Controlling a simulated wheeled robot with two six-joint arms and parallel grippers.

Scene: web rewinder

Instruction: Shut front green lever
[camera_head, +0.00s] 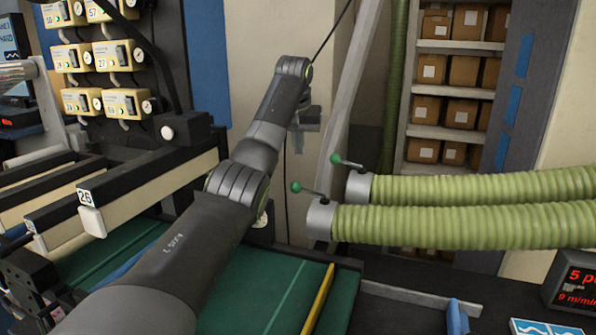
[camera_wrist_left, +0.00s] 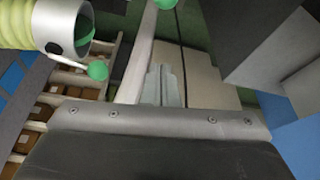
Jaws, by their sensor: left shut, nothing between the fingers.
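The front green lever (camera_head: 296,187) is a thin rod with a green ball, sticking out up and left from the grey collar (camera_head: 320,221) of the nearer hose. Its ball appears to be the one cut off at the wrist view's top edge (camera_wrist_left: 166,3). The rear green lever (camera_head: 336,159) sits on the collar behind; its ball seems to show in the wrist view (camera_wrist_left: 97,70), beside an open grey collar (camera_wrist_left: 67,30). My left gripper (camera_head: 306,120) is shut and empty, above both levers and apart from them; its fingertips show in the wrist view (camera_wrist_left: 163,78). My right gripper is out of view.
Two ribbed green hoses (camera_head: 460,225) run to the right. A slanted grey post (camera_head: 350,90) stands behind the gripper. Shelves of boxes (camera_head: 460,72) are farther back. A labelled machine beam (camera_head: 140,190) and green bed (camera_head: 260,290) lie left and below.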

